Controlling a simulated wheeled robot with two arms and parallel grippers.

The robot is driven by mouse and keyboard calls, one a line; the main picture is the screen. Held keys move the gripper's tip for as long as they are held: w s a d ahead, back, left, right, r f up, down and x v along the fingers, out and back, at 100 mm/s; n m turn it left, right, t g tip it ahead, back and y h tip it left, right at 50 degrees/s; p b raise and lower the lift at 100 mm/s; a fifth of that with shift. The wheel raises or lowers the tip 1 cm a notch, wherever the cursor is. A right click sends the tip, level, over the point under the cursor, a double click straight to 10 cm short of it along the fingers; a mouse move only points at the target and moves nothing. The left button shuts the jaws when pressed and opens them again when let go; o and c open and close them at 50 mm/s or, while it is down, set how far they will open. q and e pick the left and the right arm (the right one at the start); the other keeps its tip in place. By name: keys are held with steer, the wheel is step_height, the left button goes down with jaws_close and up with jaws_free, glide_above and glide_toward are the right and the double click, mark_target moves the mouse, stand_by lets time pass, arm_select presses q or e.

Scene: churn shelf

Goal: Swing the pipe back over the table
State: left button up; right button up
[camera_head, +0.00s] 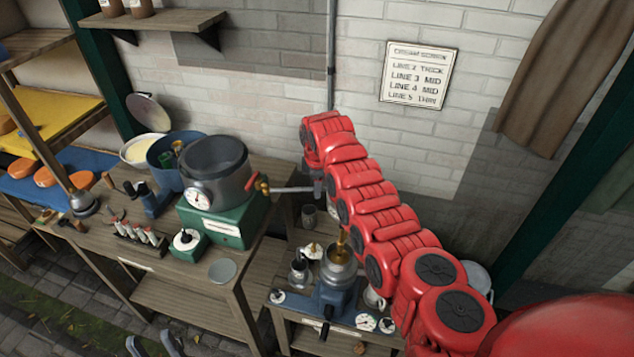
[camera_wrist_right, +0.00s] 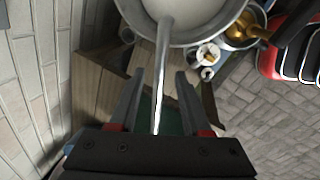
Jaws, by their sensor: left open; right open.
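A thin silver pipe (camera_head: 293,189) runs to the right from a brass and red tap (camera_head: 262,187) on the dark pot (camera_head: 216,170), past the table's right end. The pot sits on a green base with a dial on the wooden table (camera_head: 190,270). My right gripper (camera_head: 318,188) is at the pipe's outer end, mostly hidden by my red arm. In the right wrist view the pipe (camera_wrist_right: 164,70) lies between the spread fingers of my right gripper (camera_wrist_right: 157,88); contact cannot be told. My left gripper (camera_head: 155,345) is open and empty at the bottom edge, before the table.
Bottles, a small green dial box (camera_head: 187,243) and a blue pot (camera_head: 165,160) crowd the table. A brick wall (camera_head: 270,100) is close behind.

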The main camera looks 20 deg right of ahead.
jaws_close()
stand_by(1.5)
